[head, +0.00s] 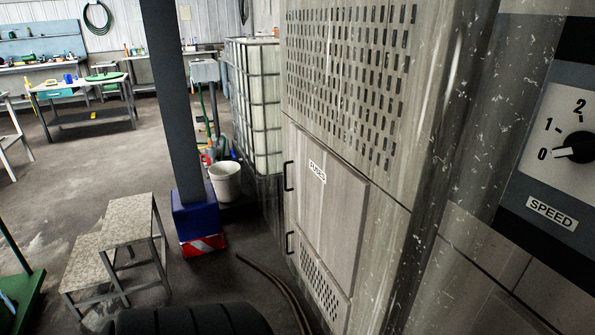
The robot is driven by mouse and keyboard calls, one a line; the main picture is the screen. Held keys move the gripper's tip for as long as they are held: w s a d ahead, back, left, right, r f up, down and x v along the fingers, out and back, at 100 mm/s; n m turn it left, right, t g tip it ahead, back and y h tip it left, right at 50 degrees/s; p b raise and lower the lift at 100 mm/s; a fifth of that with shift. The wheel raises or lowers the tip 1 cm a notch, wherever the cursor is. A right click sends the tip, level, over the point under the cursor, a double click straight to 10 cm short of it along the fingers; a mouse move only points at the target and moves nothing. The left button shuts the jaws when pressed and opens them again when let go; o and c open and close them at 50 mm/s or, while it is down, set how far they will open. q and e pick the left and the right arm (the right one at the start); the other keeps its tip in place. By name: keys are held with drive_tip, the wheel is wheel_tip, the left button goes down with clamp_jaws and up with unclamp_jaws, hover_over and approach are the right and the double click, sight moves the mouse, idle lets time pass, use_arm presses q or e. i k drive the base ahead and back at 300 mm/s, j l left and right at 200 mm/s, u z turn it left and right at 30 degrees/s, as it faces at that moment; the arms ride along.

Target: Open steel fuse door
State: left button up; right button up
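The steel fuse door (332,215) is a grey panel with a "FUSES" label (317,171) near its top, set in the front of the tall grey cabinet (394,215). It looks shut. Neither of my grippers shows in the head view.
A speed dial panel (560,150) is at the right. A dark post with a blue base (195,218), a white bucket (225,182), a caged white tank (256,105) and a metal step stool (125,222) stand left of the cabinet. Hoses (270,278) lie on the floor before it.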

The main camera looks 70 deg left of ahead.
sight(329, 200)
drive_tip(key=u, duration=2.1)
